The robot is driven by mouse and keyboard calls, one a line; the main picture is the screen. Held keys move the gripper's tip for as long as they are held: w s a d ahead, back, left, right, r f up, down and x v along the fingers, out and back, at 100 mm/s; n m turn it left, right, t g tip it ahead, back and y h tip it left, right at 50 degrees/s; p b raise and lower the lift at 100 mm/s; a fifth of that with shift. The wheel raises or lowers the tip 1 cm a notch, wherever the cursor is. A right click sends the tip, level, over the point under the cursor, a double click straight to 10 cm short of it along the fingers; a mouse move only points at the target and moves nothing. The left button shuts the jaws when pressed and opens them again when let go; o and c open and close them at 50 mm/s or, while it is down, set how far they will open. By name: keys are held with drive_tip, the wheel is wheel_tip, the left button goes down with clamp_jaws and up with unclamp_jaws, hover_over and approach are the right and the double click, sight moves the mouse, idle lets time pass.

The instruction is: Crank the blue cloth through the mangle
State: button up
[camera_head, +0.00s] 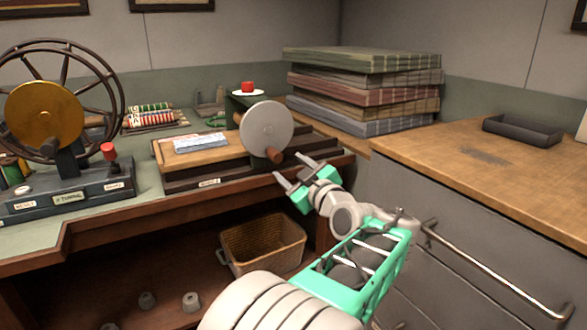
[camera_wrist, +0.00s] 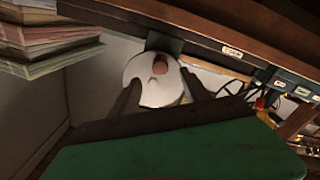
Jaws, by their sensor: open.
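The mangle (camera_head: 180,180) stands on the green-topped bench, with a grey round crank wheel (camera_head: 267,128) at its right side. A brown crank handle (camera_head: 274,155) sticks out low on the wheel. A folded light-blue cloth (camera_head: 201,142) lies flat on the mangle's wooden bed, left of the wheel. My gripper (camera_head: 298,174) is open and empty, just to the right of and below the handle, apart from it. In the wrist view the wheel (camera_wrist: 152,88) and handle (camera_wrist: 160,66) show between and beyond my fingers (camera_wrist: 165,95). The cloth is not visible there.
A spoked wheel machine (camera_head: 45,115) with a red knob stands left on the bench. Folded fabric (camera_head: 365,85) is stacked behind. A wicker basket (camera_head: 262,245) sits on the shelf below. A wooden counter (camera_head: 490,150) with a dark tray (camera_head: 522,130) and rail handle (camera_head: 500,285) is at right.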

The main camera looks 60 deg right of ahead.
sight(278, 157)
drive_tip(key=p+x, duration=0.2)
drive_tip(key=x, duration=0.2)
drive_tip(key=p+x, duration=0.3)
drive_tip(key=x, duration=0.1)
drive_tip(key=shift+w+r+p, duration=0.15)
drive_tip(key=shift+r+p, duration=0.05)
drive_tip(key=shift+p, duration=0.1)
drive_tip(key=shift+w+d+f, duration=0.15)
drive_tip(key=shift+w+d, duration=0.1)
drive_tip(key=shift+w, duration=0.05)
drive_tip(key=shift+f+b, duration=0.15)
drive_tip(key=shift+b, duration=0.2)
drive_tip(key=shift+w, duration=0.1)
drive_tip(key=c, duration=1.1)
drive_tip(key=shift+o, duration=0.2)
